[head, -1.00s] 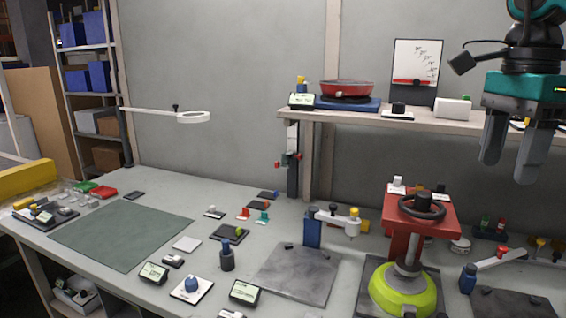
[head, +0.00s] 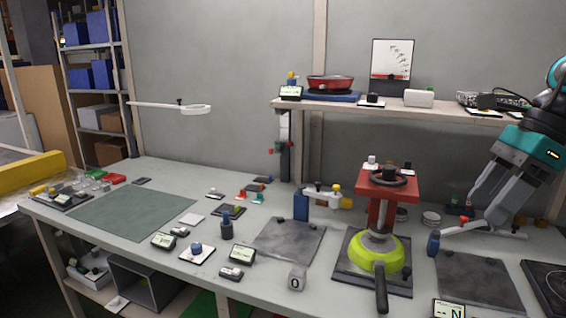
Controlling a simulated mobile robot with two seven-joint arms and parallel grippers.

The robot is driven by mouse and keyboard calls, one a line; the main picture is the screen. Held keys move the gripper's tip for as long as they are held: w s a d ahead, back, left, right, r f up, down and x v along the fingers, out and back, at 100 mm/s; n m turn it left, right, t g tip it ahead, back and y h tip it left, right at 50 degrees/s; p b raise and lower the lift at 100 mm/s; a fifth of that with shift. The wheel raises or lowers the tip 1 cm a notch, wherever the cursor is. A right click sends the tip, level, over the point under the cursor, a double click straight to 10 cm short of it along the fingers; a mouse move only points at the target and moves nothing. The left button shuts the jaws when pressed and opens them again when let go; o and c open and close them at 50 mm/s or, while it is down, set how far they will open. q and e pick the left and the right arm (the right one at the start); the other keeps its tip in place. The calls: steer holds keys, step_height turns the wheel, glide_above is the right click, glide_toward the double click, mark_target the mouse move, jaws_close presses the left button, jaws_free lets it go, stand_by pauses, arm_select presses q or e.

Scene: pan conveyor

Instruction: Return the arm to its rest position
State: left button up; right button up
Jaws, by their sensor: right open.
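My right gripper (head: 488,208) is at the right side of the head view, with its teal body (head: 534,146) above it and the arm coming in from the right edge. Its two grey fingers are apart, point down and to the left, and hold nothing. In the picture the fingers overlap the right part of the bench, beside a small blue-and-white fixture with a red knob (head: 463,227). I cannot tell how high above the bench they are. My left gripper is not in view.
A red press (head: 388,205) over a lime-green pan (head: 374,256) stands left of the gripper. The raised shelf (head: 350,106) bears a red pan (head: 330,83) and small items. A dark green mat (head: 130,214) lies bare at left.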

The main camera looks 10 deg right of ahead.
step_height(320, 180, down, 26)
steer(key=s+a+m+t+y, duration=0.1)
steer(key=s+m+t+y, duration=0.15)
steer(key=m+t, duration=1.7)
steer(key=s+a+f+m+g+h, duration=0.2)
steer(key=s+a+f+m+g, duration=0.3)
steer(key=m, duration=0.8)
steer(key=s+a+f+m+g+h, duration=0.3)
steer(key=s+a+f+m+g, duration=0.1)
steer(key=a+f+m, duration=0.7)
steer(key=a+m, duration=0.2)
steer(key=m, duration=0.1)
steer(key=shift+s+g, duration=0.35)
